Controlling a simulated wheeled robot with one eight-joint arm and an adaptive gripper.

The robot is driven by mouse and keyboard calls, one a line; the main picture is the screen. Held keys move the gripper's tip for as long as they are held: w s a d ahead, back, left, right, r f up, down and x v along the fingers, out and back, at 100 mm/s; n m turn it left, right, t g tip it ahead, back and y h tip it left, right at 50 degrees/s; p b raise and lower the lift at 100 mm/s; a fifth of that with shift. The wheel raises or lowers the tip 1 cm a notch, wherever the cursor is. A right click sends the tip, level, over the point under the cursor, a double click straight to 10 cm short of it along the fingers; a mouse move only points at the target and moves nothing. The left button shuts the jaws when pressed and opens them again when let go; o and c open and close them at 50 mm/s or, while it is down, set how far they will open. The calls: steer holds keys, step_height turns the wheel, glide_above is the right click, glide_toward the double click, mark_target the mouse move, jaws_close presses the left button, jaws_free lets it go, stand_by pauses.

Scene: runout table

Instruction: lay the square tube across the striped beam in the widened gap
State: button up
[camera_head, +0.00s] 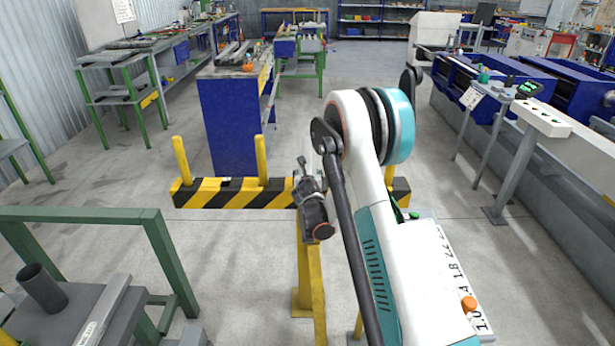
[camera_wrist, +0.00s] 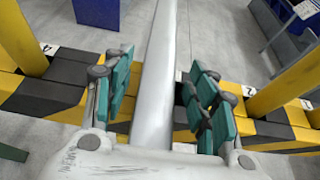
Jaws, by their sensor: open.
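The striped beam (camera_head: 225,193) lies across the floor in yellow and black, with upright yellow posts on it. It also shows in the wrist view (camera_wrist: 60,95). The light grey tube (camera_wrist: 158,85) runs lengthwise through the wrist view and crosses over the beam, between a left post (camera_wrist: 22,40) and a right post (camera_wrist: 285,82). My gripper (camera_wrist: 160,72) is open, its teal pads on either side of the tube with a gap visible on both sides. Whether the tube touches the beam I cannot tell. In the head view my arm and wrist mostly hide the gripper and tube.
A yellow stand (camera_head: 312,275) is in front of the beam, below my wrist. A blue cabinet (camera_head: 228,120) stands just behind the beam. A green-framed table (camera_head: 80,214) is at the lower left, and a white-topped post (camera_head: 540,118) at the right. Floor left of the stand is clear.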

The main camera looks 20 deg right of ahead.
steer(key=p+v, duration=0.2)
steer(key=v, duration=0.9)
steer(key=shift+p, duration=0.3)
steer(key=s+a+r+m+g+y, duration=0.1)
steer(key=s+a+r+m, duration=0.2)
steer(key=s+r+m, duration=0.5)
steer(key=s+a+r+m+g+y, duration=0.1)
steer(key=s+a+r+m+g, duration=0.15)
steer(key=s+r+m, duration=0.55)
steer(key=s+a+m+y, duration=0.1)
steer(key=s+a+m, duration=0.1)
steer(key=s+m, duration=0.3)
steer(key=s+a+r+m+g+y, duration=0.1)
steer(key=s+a+m, duration=0.2)
steer(key=s, duration=0.7)
steer(key=s+a+m+g+y, duration=0.1)
steer(key=s+a+m, duration=0.1)
steer(key=s+m, duration=0.5)
steer(key=shift+s+a+r, duration=0.15)
steer(key=shift+s+a, duration=0.2)
steer(key=shift+s, duration=0.35)
